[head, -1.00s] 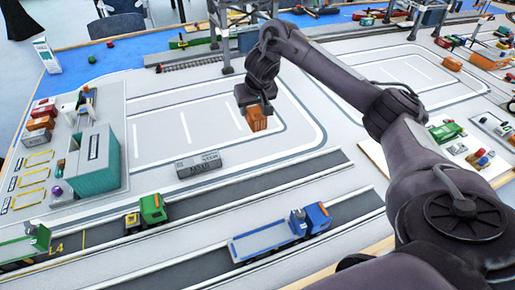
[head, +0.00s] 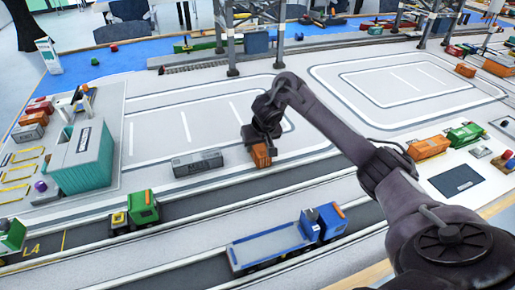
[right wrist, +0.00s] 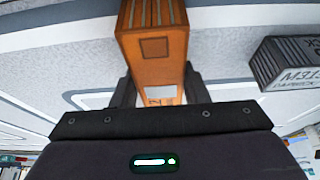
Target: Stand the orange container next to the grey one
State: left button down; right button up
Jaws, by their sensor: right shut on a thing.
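The orange container (head: 261,156) is in my right gripper (head: 260,143), which is shut on it near the front edge of the marked yard. In the right wrist view the orange container (right wrist: 155,45) sits between the two dark fingers (right wrist: 158,92). The grey container (head: 198,162) lies to its left in the head view, with a clear gap between them. The grey container also shows at the right of the right wrist view (right wrist: 288,62). I cannot tell whether the orange container touches the ground. My left gripper is out of view.
A blue flatbed truck (head: 285,240) and a green truck (head: 137,210) stand on the road in front. A teal building (head: 84,158) stands at the left. Gantry legs (head: 281,40) rise behind the yard. The white-lined yard (head: 185,125) behind the grey container is clear.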

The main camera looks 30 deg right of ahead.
jog(key=shift+f, duration=0.1)
jog(key=o, duration=1.1)
jog(key=shift+c, duration=0.2)
